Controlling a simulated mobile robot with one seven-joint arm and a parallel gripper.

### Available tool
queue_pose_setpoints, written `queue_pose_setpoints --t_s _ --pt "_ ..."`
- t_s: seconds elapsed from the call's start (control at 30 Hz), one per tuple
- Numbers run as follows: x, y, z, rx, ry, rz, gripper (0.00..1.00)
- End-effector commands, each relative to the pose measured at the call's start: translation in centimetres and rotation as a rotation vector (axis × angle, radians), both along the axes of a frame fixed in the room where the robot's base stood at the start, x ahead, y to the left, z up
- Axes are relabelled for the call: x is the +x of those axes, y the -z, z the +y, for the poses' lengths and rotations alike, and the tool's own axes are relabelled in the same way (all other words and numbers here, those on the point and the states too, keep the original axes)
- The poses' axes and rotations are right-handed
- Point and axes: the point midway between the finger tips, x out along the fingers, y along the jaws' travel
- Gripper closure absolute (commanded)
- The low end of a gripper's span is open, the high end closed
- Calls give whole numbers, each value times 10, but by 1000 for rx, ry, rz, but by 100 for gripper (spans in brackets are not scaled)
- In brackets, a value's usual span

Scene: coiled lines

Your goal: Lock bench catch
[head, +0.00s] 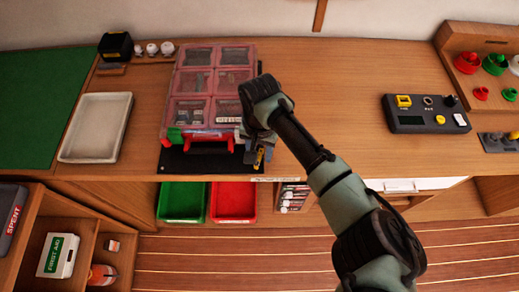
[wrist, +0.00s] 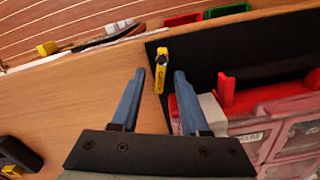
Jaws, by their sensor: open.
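A case with a clear pink lid (head: 210,82) lies on the wooden bench (head: 335,110). Its front has a red handle (head: 203,147) and a green latch (head: 174,135) at the left. At its right front, a grey-white block (wrist: 208,108) shows in the wrist view; I cannot tell whether this is the catch. My gripper (head: 256,152) is open above the case's front right corner. In the wrist view, the yellow piece shows between its fingertips (wrist: 160,73), with no contact visible.
A white tray (head: 66,150) is left of the case. A dark control box (head: 427,124) stands to the right. Green (head: 182,200) and red (head: 233,200) bins sit below the bench edge. Bare bench lies between case and control box.

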Motion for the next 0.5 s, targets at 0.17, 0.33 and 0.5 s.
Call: queue_pose_setpoints --t_s 0.17,0.33,0.5 --pt "0 0 0 0 0 0 71" --pt "0 0 0 0 -1 0 100" --pt "0 -1 0 0 0 0 100"
